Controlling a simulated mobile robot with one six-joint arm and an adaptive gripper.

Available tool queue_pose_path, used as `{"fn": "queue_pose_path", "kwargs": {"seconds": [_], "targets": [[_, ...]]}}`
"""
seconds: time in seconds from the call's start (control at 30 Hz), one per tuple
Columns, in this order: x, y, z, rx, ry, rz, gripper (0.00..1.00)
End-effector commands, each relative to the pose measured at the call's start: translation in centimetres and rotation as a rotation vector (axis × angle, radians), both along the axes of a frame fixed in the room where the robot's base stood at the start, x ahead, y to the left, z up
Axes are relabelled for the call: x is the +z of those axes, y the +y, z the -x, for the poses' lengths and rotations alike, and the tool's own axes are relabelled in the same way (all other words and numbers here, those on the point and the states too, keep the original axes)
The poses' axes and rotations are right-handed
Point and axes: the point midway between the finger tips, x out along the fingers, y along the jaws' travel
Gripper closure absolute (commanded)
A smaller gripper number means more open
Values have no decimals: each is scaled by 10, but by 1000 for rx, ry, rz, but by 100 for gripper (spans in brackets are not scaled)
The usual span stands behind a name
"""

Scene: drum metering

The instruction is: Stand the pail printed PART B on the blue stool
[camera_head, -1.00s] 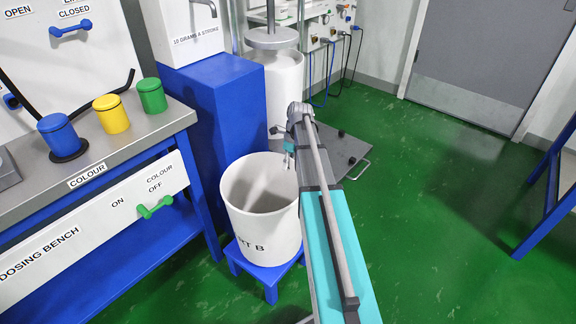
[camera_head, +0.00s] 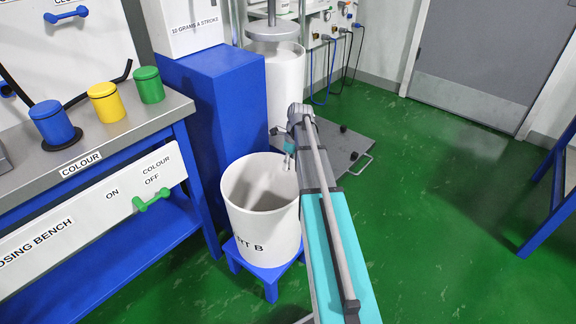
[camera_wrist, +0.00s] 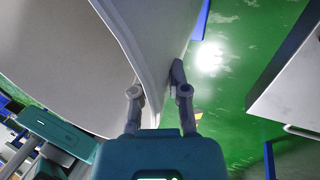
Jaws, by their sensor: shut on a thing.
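The white pail (camera_head: 262,215), with only "RT B" of its print showing, is upright and looks empty. It stands on or just above the blue stool (camera_head: 270,283) in the head view; I cannot tell whether its base touches the stool top. My gripper (camera_head: 289,158) is at the right side of the pail's rim, partly hidden by my arm. In the wrist view my gripper (camera_wrist: 158,88) is shut on the pail wall (camera_wrist: 120,50), one finger on each side of it.
A blue pedestal (camera_head: 215,120) is close behind the pail. The dosing bench (camera_head: 150,122) is on the left, with a blue pot (camera_head: 52,124), a yellow pot (camera_head: 106,103) and a green pot (camera_head: 149,86). A grey platform (camera_head: 335,148) lies behind my arm. Green floor is free on the right.

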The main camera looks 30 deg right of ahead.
Motion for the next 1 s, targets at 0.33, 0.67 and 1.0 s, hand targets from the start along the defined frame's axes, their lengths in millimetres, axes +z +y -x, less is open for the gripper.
{"fn": "queue_pose_path", "kwargs": {"seconds": [0.33,0.67,1.0], "targets": [[0,0,0,0,0,1,65],[0,0,0,0,0,1,46],[5,-1,-1,0,0,0,46]]}}
